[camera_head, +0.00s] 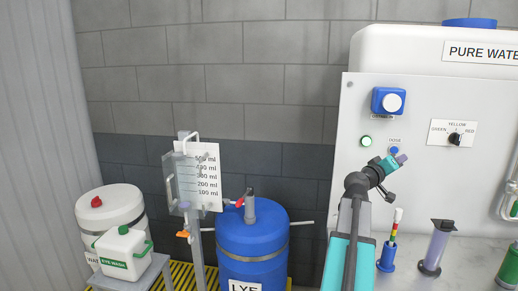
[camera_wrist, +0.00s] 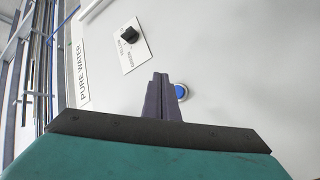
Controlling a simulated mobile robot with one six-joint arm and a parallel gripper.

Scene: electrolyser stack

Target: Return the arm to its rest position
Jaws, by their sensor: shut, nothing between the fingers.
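My gripper (camera_head: 401,158) is at the end of my raised arm, in front of the white panel (camera_head: 366,220). It is shut and empty; in the wrist view its two dark fingers (camera_wrist: 162,96) lie together. A small blue button (camera_head: 394,150) under a label is just behind the fingers in the head view. The blue button (camera_wrist: 181,92) also shows right beside the fingertips in the wrist view. I cannot tell whether the fingers touch it.
A test-strip holder (camera_head: 387,256) and a cylinder (camera_head: 435,248) stand right of my arm. A blue lye drum (camera_head: 250,245) stands left.

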